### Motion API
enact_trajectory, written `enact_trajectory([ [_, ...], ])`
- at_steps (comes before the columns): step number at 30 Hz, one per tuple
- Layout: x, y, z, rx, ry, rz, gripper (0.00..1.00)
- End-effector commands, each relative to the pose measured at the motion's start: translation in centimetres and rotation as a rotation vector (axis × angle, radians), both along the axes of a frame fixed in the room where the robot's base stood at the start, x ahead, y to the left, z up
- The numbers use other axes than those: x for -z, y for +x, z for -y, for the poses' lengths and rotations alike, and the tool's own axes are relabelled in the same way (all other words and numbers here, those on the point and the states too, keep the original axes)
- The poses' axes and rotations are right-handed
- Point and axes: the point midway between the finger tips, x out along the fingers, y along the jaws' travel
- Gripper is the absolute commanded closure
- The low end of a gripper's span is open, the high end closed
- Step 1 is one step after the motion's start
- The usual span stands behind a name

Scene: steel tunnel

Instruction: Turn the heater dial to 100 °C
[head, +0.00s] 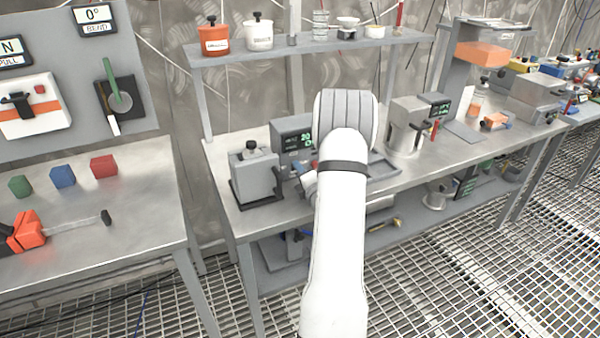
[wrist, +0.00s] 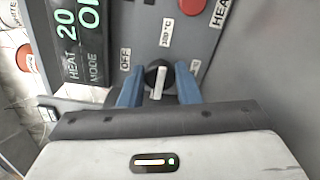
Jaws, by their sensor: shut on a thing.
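The heater dial (wrist: 158,78) is a dark round knob with a white bar across it, in the wrist view. My gripper (wrist: 159,92) has its two blue fingers on either side of the dial, shut on it. The white bar runs nearly upright in the picture; I cannot tell which end points. An OFF label (wrist: 125,59) is left of the dial, a 100 °C label (wrist: 166,32) is above it, and a small label is at right. The heater display (wrist: 78,40) reads HEAT 20, with the MODE line partly cut off. In the head view my arm hides the dial.
A red button (wrist: 191,6) is above the dial on the panel. In the head view, a grey block device (head: 255,175) stands left of the heater's display unit (head: 292,134), and a metal pot (head: 405,132) stands to the right. A shelf (head: 300,45) with jars hangs above.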

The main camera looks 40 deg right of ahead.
Motion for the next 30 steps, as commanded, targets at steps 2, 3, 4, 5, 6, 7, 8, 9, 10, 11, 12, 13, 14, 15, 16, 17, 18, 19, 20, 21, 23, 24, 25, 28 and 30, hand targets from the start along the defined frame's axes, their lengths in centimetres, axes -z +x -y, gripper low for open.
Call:
enact_trajectory([
  [2,0.1,0.0,0.0,0.001,0.003,-0.002,0.93],
  [3,0.1,0.0,0.0,0.001,0.002,-0.003,0.93],
  [4,0.1,0.0,0.0,0.001,0.002,-0.003,0.93],
  [5,0.1,0.0,0.0,0.001,0.002,-0.003,0.93],
  [6,0.1,0.0,0.0,0.001,0.002,-0.003,0.93],
  [7,0.1,-0.1,0.0,0.001,0.002,-0.003,0.93],
  [8,0.1,-0.1,0.0,0.001,0.002,-0.003,0.93],
  [9,0.1,-0.1,0.0,0.001,0.002,-0.003,0.69],
  [10,0.1,-0.1,0.0,0.001,0.002,-0.003,0.66],
  [11,0.1,-0.1,0.0,0.001,0.002,-0.003,0.64],
  [12,0.1,-0.1,0.0,0.001,0.002,-0.003,0.60],
  [13,0.1,-0.1,0.0,0.001,0.001,-0.002,0.58],
  [14,0.1,-0.1,0.0,0.001,0.000,-0.002,0.55],
  [15,0.1,0.0,0.0,0.001,0.000,-0.002,0.52],
  [16,0.1,0.0,0.0,0.001,0.000,-0.002,0.50],
  [17,0.1,0.0,0.0,0.001,0.000,-0.002,0.48],
  [18,0.1,0.0,0.0,0.001,0.000,-0.001,0.48],
  [19,0.1,0.0,0.0,0.001,0.000,-0.001,0.48],
  [20,0.0,0.0,0.0,0.001,0.000,-0.001,0.48],
  [21,0.0,0.0,0.0,0.001,0.000,-0.001,0.48],
  [23,0.0,-0.1,0.0,0.001,0.000,-0.001,0.48],
  [24,0.0,-0.2,0.0,0.001,0.000,-0.001,0.48],
  [25,0.0,-0.3,0.0,0.001,0.000,-0.001,0.48],
  [28,0.0,-1.4,-0.2,0.002,0.000,0.000,0.48],
  [30,0.1,-2.5,-0.5,0.004,0.001,-0.002,0.48],
])
